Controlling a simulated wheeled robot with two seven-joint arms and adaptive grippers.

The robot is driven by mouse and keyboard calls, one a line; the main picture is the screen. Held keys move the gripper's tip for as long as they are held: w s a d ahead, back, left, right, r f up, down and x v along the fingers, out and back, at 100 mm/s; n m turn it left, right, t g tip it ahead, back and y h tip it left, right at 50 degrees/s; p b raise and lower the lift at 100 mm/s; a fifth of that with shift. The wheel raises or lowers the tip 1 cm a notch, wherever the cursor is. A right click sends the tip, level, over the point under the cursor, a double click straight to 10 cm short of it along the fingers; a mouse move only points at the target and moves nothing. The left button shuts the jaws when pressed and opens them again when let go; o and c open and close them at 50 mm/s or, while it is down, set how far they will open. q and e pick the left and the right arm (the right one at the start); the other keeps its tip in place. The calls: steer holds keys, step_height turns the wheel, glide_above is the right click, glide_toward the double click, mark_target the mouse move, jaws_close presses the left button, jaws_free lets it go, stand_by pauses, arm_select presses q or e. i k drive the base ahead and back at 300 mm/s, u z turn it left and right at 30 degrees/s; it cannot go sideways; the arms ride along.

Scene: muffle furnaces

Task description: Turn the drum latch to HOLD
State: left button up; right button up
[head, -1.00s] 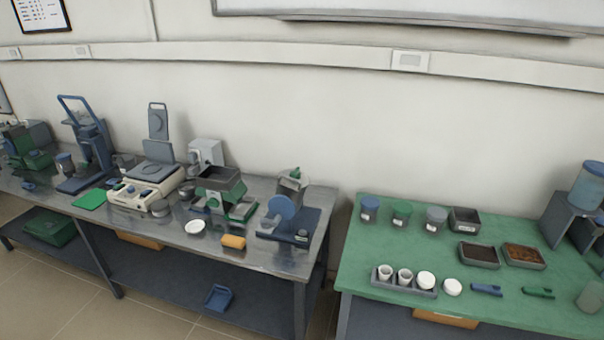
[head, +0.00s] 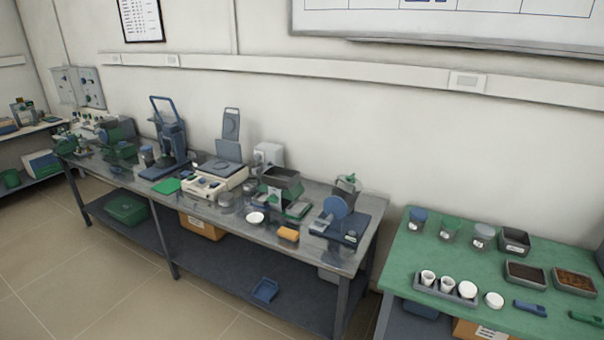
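Neither of my grippers is in the head view. A small machine with a round blue disc (head: 336,207) stands on a dark blue base (head: 352,227) at the right end of the metal bench.
The metal bench (head: 300,251) carries a green-based machine (head: 280,185), a beige balance-like device (head: 215,182) and a blue press (head: 170,140). A green table (head: 450,255) with jars and trays stands at right. Open tiled floor (head: 70,265) lies at front left.

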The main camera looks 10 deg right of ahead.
mark_target(351, 179)
steer(key=u, duration=0.6)
steer(key=i, duration=0.95)
steer(key=z, duration=0.75)
